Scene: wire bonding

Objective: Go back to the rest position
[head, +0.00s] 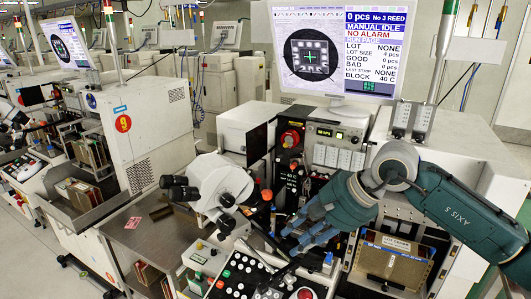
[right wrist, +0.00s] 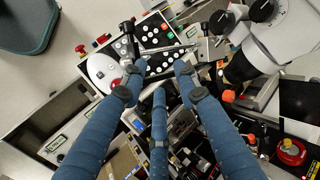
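My right arm comes in from the right in the head view, and its blue-green gripper (head: 305,226) hangs in front of the bonding machine, above the button panel (head: 240,278) and right of the microscope (head: 215,185). In the right wrist view the blue fingers of the right gripper (right wrist: 157,80) are spread apart with nothing held between them. The button panel (right wrist: 160,42) lies beyond the fingertips there. I cannot tell how far the fingertips are from the panel. My left gripper is not in view.
A monitor (head: 335,50) stands on the machine behind my right arm. A wooden-framed tray (head: 395,262) sits below the forearm. The microscope eyepieces (right wrist: 245,60) are close on the right in the wrist view. A second machine (head: 150,125) stands at the left.

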